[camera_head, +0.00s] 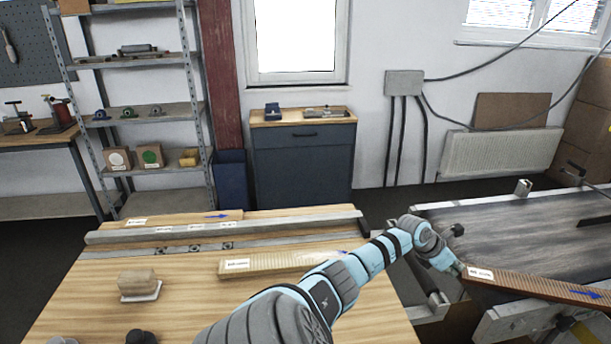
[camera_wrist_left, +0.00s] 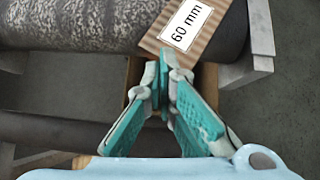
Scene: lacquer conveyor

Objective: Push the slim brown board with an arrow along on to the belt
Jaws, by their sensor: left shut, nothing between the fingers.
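The slim brown board (camera_head: 535,286) carries a blue arrow near its right end and a white label at its left end. It lies along the near side of the dark belt (camera_head: 520,235). In the left wrist view the board's ribbed end (camera_wrist_left: 215,42) bears a "60 mm" label and shows beside the dark roller or belt edge (camera_wrist_left: 110,25). My left gripper (camera_head: 457,268) is shut and empty, with its fingertips (camera_wrist_left: 165,72) right at that labelled end. Whether they touch it I cannot tell. My right gripper is not in view.
The wooden table (camera_head: 85,290) holds a paler board (camera_head: 290,262) with an arrow, another board (camera_head: 180,218) behind a long metal rail (camera_head: 230,228), and a sanding block (camera_head: 137,280). A gap separates table and conveyor. Grey frame parts (camera_wrist_left: 260,45) flank the board's end.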

